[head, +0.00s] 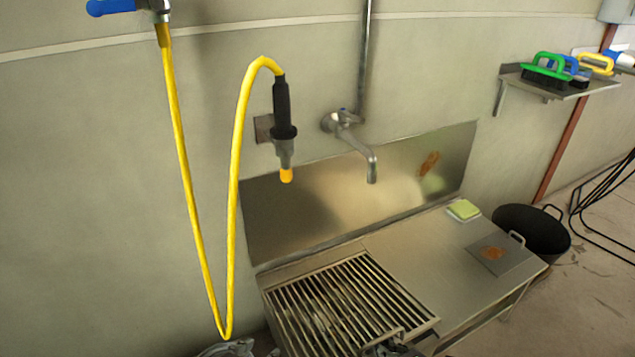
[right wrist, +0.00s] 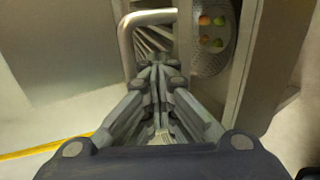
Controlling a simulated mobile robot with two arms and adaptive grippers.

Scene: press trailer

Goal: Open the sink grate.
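The sink grate (head: 345,300), a frame of dark metal bars, lies flat over the left part of the steel sink unit in the head view. My right gripper (head: 395,345) is at its front right corner, cut by the bottom edge. In the right wrist view my right gripper's fingers (right wrist: 158,75) are together with no clear gap. A bent metal handle (right wrist: 128,42) loops just past and left of the fingertips; I cannot tell whether they touch it. My left gripper (head: 230,348) shows only partly at the bottom edge, left of the sink.
A yellow hose (head: 235,190) hangs left of the sink. A tap (head: 358,145) juts over it. A green sponge (head: 463,209) and a square lid (head: 492,254) with a handle are on the counter. A black bucket (head: 532,230) stands right. A wall shelf (head: 560,88) holds brushes.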

